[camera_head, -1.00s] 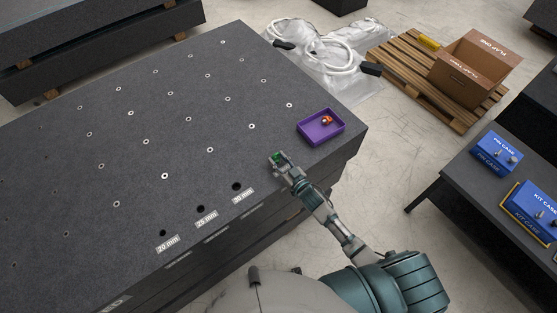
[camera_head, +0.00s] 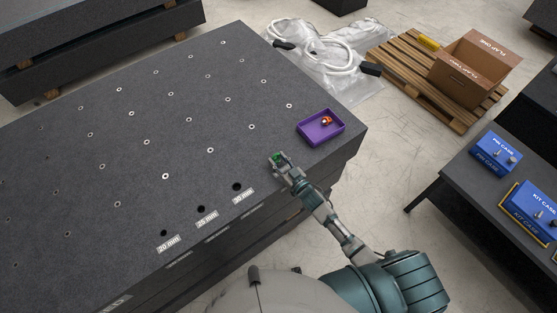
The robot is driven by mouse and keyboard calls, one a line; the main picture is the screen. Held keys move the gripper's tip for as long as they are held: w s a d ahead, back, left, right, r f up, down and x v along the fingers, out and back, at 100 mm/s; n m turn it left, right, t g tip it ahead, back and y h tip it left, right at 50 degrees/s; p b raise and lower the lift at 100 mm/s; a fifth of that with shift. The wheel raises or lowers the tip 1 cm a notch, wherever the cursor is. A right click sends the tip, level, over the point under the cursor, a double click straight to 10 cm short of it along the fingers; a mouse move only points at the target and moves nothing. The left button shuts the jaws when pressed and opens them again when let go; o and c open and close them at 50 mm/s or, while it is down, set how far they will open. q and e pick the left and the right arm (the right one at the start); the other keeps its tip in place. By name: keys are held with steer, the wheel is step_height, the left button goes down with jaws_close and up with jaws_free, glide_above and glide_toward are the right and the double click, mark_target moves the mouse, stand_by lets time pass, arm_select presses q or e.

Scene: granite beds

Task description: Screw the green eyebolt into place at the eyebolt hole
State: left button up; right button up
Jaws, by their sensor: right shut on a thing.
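My right gripper (camera_head: 279,160) is low over the front right part of the granite bed (camera_head: 120,150), to the left of and nearer than the purple tray. It is shut on the green eyebolt (camera_head: 276,157), of which only a small green patch shows between the fingers. The fingers hide the spot below, so I cannot tell whether the eyebolt sits in a hole. Three dark holes lie along the front edge by labels; the nearest to the gripper is the 30 mm hole (camera_head: 237,186). My left gripper is not in view.
A purple tray (camera_head: 304,139) with a small orange-red item (camera_head: 327,120) stands at the bed's right corner. Several ringed holes dot the bed. A side table (camera_head: 450,190) at right bears a pin case (camera_head: 493,152) and a kit case (camera_head: 535,205). A pallet (camera_head: 385,60) with a carton (camera_head: 470,72) stands behind.

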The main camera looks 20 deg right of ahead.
steer(key=shift+f+b, duration=0.5)
steer(key=shift+f, duration=0.15)
stand_by(0.5)
steer(key=shift+r+p, duration=0.6)
steer(key=shift+p, duration=0.15)
steer(key=o, duration=1.2)
steer(key=shift+o, duration=0.2)
